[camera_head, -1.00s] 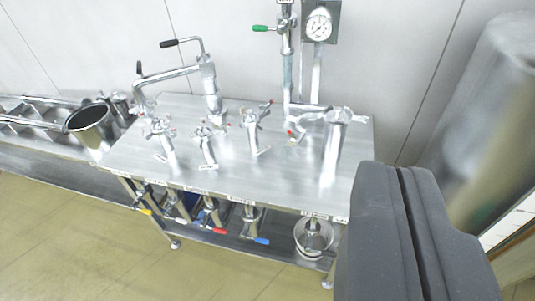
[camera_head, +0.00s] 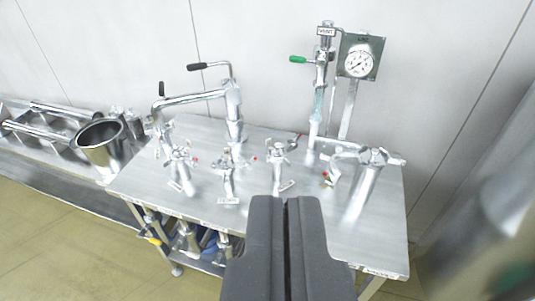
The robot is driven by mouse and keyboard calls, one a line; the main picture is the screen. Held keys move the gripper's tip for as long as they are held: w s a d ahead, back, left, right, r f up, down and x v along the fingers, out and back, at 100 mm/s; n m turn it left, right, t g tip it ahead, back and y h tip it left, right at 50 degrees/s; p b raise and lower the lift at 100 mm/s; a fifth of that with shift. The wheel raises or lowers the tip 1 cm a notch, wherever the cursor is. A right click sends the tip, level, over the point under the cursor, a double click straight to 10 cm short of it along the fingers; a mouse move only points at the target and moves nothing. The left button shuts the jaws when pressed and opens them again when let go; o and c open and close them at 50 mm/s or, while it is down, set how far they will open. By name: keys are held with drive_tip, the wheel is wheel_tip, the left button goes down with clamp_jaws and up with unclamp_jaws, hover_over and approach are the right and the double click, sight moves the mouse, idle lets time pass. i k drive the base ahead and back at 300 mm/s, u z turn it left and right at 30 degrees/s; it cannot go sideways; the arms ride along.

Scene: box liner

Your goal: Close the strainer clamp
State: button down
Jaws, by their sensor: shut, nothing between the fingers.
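My gripper (camera_head: 286,202) is shut and empty, its dark fingers side by side in front of the steel table (camera_head: 310,215). A shiny upright cylinder (camera_head: 363,190) with a winged metal clamp (camera_head: 376,157) around its top stands at the table's right; it may be the strainer, but I cannot tell for sure. Whether this clamp is open or shut is too small to tell. Smaller clamped fittings stand in a row to its left: one at the left (camera_head: 180,168), one in the middle (camera_head: 227,172) and one nearer the cylinder (camera_head: 278,163). My gripper is apart from all of them.
A bent pipe (camera_head: 190,98) with black handles rises at the table's back left. A pipe with a green-handled valve (camera_head: 300,60) and a pressure gauge (camera_head: 359,63) stand behind. A steel pot (camera_head: 101,147) sits on the left bench. A large blurred steel vessel is at right.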

sight(335, 172)
drive_tip(key=u, duration=0.2)
drive_tip(key=i, duration=1.5)
drive_tip(key=z, duration=0.75)
